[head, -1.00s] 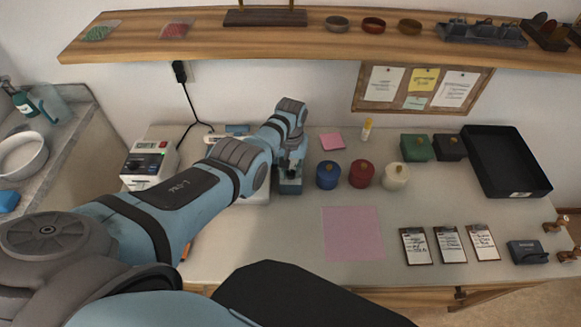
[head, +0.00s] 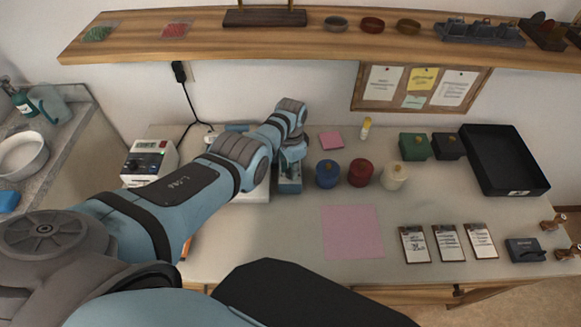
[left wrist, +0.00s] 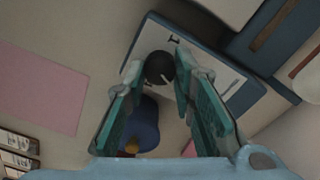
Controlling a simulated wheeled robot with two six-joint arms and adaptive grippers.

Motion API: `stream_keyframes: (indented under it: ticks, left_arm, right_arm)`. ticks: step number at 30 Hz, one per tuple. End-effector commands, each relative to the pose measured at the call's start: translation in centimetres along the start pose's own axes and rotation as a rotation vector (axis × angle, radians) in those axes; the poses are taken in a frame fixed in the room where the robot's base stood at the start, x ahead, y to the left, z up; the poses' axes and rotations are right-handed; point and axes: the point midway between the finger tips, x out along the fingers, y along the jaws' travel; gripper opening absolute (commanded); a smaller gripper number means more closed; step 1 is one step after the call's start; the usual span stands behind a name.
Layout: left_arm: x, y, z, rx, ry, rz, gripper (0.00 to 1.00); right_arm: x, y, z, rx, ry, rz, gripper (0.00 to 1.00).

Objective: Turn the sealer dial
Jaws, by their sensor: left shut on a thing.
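The sealer (head: 290,185) is a blue and white unit on the workbench, partly hidden behind my left arm in the head view. In the left wrist view its pale panel (left wrist: 205,75) with a blue edge carries the round black dial (left wrist: 159,68). A small light mark shows on the dial, and a dark printed mark is on the panel beside it. My left gripper (left wrist: 161,75) has its teal-padded fingers on both sides of the dial, shut on it. In the head view the left gripper (head: 291,155) is over the sealer's right end. My right gripper is not in view.
Blue (head: 328,174), red (head: 361,173) and white (head: 394,176) jars stand close right of the sealer. A control box (head: 148,160) stands to its left. A pink mat (head: 352,232) and clipboards lie to the front right. A shelf (head: 200,44) overhangs the back.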

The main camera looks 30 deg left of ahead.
Motion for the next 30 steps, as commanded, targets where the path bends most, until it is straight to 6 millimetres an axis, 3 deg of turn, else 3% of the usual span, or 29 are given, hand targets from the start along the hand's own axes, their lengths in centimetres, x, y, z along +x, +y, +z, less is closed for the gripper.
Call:
stream_keyframes:
  ticks: [22, 23, 24, 26, 30]
  left_arm:
    - [0.33, 0.35, 0.22, 0.097, -0.007, 0.009, 0.0]
    - [0.32, 0.35, 0.21, 0.097, -0.006, 0.009, 0.28]
    - [0.3, 0.34, 0.2, 0.097, -0.006, 0.008, 0.35]
    - [0.26, 0.29, 0.16, 0.097, -0.005, 0.007, 0.44]
    - [0.16, 0.19, 0.12, 0.096, -0.003, 0.004, 0.44]
  right_arm:
    - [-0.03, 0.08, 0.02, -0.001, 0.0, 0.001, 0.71]
    - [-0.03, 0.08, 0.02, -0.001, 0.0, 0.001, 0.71]
    - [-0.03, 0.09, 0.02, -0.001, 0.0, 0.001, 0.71]
    - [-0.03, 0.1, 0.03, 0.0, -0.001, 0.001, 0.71]
    - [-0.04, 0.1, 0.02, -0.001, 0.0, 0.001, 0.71]
